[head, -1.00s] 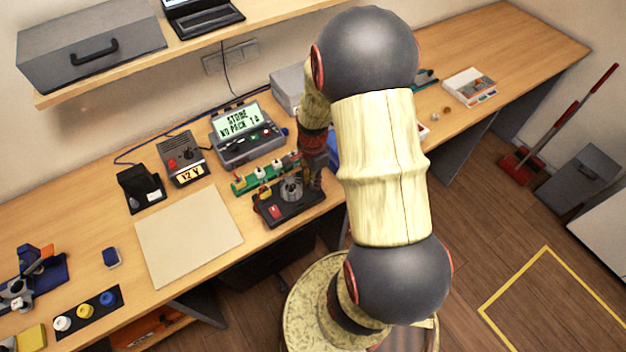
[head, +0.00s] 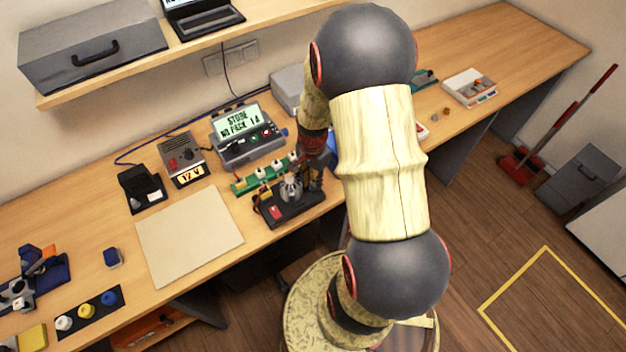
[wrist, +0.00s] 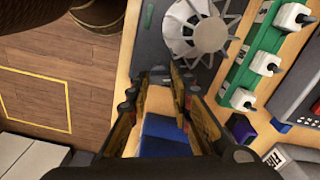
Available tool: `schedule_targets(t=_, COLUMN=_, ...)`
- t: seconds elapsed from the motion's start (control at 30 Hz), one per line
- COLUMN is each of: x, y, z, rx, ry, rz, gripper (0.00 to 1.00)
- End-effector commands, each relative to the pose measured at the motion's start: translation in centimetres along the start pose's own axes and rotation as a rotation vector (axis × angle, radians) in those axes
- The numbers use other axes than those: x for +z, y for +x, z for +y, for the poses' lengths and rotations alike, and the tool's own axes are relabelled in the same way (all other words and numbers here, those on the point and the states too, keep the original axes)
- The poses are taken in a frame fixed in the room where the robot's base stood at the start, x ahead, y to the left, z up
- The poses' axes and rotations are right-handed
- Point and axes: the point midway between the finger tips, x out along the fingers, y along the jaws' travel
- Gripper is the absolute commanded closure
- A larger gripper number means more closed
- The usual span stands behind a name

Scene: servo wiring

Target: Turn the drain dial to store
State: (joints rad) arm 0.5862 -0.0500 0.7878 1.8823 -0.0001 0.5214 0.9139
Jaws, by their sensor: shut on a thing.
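The drain dial (head: 290,190), a round silver finned knob, sits on a black base (head: 272,213) with a red switch near the table's front edge. In the wrist view the dial (wrist: 197,28) is at the top, just beyond my fingertips. My gripper (wrist: 163,74) is at the dial's edge and shut on it; the exact contact is hard to see. In the head view my gripper (head: 304,184) comes down at the dial's right side, partly hidden by my arm.
A green strip with white plugs (head: 262,176) lies just behind the base. A 12 V supply (head: 182,160) and a black stand (head: 141,190) are to the left. A blue block (wrist: 160,136) shows below my fingers. The beige mat (head: 190,235) is clear.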

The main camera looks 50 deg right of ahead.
Motion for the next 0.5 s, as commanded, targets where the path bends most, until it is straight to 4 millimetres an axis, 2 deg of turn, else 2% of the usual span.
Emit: schedule_targets(t=0.5, x=-0.02, y=-0.07, z=-0.05, rx=-0.001, ry=-0.475, rz=0.001, gripper=1.00)
